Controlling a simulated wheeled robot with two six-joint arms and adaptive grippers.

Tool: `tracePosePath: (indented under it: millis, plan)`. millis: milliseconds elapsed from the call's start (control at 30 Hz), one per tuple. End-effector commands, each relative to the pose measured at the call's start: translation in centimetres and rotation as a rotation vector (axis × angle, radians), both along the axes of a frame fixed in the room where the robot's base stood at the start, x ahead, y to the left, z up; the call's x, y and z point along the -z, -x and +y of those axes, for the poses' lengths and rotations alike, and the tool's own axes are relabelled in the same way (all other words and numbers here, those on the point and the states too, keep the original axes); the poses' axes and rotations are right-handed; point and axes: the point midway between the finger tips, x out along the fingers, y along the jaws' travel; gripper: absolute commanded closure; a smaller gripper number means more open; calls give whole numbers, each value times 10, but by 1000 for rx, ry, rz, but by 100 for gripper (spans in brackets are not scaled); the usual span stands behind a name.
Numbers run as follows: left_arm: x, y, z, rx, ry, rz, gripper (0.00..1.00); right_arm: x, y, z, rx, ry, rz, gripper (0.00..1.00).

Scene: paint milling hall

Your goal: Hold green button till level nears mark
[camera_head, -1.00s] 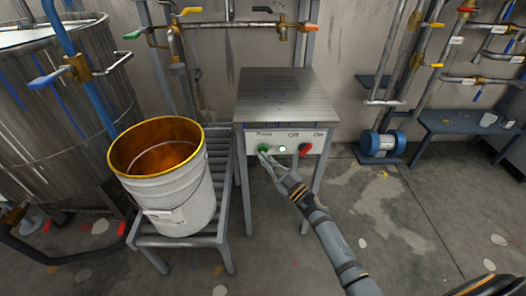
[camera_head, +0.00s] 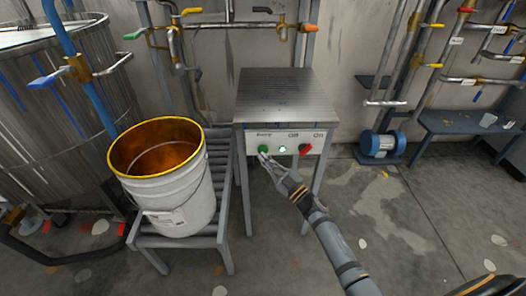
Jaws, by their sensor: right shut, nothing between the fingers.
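The green button (camera_head: 263,149) sits on the white front panel of the control box (camera_head: 277,90), under a label that looks like "Pump". My right gripper (camera_head: 265,158) is shut and empty. Its fingertips are at the green button's lower edge; I cannot tell whether they press it. The white bucket (camera_head: 180,195) stands upright, left of the box. Its inside is orange-brown; no mark shows clearly in it. My left gripper is not in view.
The bucket stands on a grey roller stand (camera_head: 219,170). A large metal tank (camera_head: 60,100) is at the left, with a blue pipe before it. A blue pump (camera_head: 380,144) and a blue bench (camera_head: 460,125) are at the right.

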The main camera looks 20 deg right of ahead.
Motion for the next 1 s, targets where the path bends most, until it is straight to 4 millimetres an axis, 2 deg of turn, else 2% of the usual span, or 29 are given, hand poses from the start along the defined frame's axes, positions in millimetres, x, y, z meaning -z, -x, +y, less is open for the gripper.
tracePosePath:
  millis: [1000]
  plan:
    - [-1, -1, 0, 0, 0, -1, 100, 0, -10, -3, 0, 0, 0, 100]
